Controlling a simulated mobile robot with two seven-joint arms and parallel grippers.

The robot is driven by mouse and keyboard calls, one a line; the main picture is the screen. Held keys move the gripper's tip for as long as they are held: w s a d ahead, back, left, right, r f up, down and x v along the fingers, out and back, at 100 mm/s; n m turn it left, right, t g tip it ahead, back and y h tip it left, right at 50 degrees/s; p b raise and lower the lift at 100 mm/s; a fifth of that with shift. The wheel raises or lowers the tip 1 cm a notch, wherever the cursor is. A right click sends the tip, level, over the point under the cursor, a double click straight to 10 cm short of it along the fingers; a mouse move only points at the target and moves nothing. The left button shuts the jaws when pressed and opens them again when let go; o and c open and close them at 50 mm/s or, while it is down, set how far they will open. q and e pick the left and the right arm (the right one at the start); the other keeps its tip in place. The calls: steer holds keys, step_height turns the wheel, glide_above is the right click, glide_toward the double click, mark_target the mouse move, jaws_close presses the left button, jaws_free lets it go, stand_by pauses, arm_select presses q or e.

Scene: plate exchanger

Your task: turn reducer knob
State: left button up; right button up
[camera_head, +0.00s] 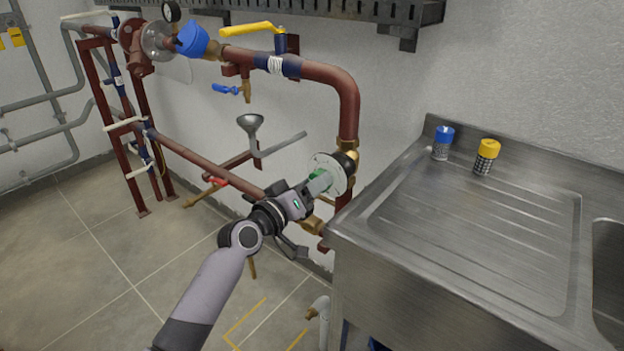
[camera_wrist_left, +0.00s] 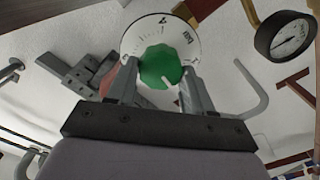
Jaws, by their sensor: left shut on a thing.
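The reducer knob is green with a white pointer mark and sits on a round white numbered dial. In the left wrist view the knob (camera_wrist_left: 160,66) lies between the two fingers of my left gripper (camera_wrist_left: 160,85), and the dial (camera_wrist_left: 137,35) shows above and around it. In the head view my left gripper (camera_head: 318,186) reaches the dial (camera_head: 338,163) on the brown pipe, and only a bit of green shows past the fingers. My left gripper is shut on the knob. My right gripper is not in view.
Brown pipes (camera_head: 347,105) run along the wall, with a yellow lever (camera_head: 250,29) and a blue valve handle (camera_head: 225,89). A steel sink counter (camera_head: 470,230) stands close at right, with a blue-capped (camera_head: 443,140) and a yellow-capped shaker (camera_head: 487,152). A pressure gauge (camera_wrist_left: 287,37) is beside the dial.

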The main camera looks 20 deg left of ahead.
arm_select(q)
steer(key=n+p, duration=0.3)
steer(key=n, duration=0.7)
steer(key=shift+f, duration=0.15)
steer(key=shift+n, duration=0.3)
stand_by(0.3)
steer(key=o, duration=1)
steer(key=shift+o, duration=0.2)
steer(key=shift+s+a, duration=0.1)
steer(key=v, duration=0.7)
steer(key=shift+p, duration=0.3)
